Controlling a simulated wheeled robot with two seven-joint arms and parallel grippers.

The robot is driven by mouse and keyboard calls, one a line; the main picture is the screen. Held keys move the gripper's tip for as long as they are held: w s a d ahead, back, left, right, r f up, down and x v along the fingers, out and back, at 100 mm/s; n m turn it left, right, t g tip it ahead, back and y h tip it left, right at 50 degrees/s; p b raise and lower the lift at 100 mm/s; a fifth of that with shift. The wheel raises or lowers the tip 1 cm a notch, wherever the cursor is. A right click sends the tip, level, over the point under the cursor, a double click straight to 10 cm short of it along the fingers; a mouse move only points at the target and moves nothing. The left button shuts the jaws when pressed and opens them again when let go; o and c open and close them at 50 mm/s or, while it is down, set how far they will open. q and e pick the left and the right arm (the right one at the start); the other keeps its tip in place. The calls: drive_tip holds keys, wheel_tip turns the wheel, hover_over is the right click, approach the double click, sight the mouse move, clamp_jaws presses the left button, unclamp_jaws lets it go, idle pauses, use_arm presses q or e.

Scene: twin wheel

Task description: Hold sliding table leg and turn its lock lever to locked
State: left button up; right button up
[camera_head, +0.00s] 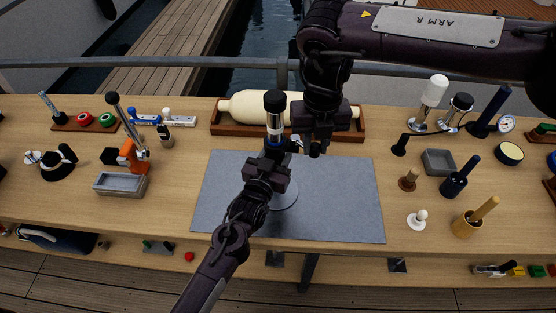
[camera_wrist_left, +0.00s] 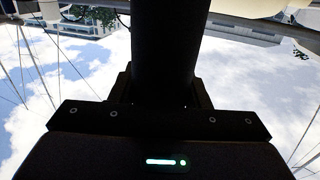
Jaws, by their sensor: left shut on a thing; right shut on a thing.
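The sliding table leg (camera_head: 275,120) stands upright on the grey mat (camera_head: 345,205). It has a black cap, a bright metal upper tube and a dark lower part with a blue band; its pale round base (camera_head: 288,197) is partly hidden by my left arm. My left gripper (camera_head: 272,163) is shut on the leg's dark lower tube, which fills the jaws in the left wrist view (camera_wrist_left: 170,50). My right gripper (camera_head: 306,143) is beside the leg's right side at collar height, shut on the small lock lever (camera_head: 296,139). The lever is mostly hidden, so its position cannot be told.
A wooden tray (camera_head: 228,130) with a cream roller lies behind the leg. Tools and an orange-handled device (camera_head: 132,155) stand at left. The mat is otherwise clear.

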use_arm(q)
drive_tip(key=shift+s+d+f, duration=0.15)
drive_tip(key=shift+f, duration=0.15)
use_arm(e)
drive_tip(key=shift+s+a+m, duration=0.35)
drive_tip(key=shift+a+m, duration=0.15)
drive_tip(key=shift+a, duration=0.05)
drive_tip(key=shift+s+a+m, duration=0.4)
drive_tip(key=shift+a+m, duration=0.4)
drive_tip(key=shift+s+a+m, duration=0.15)
drive_tip(key=shift+a+m, duration=0.65)
drive_tip(key=shift+m, duration=0.1)
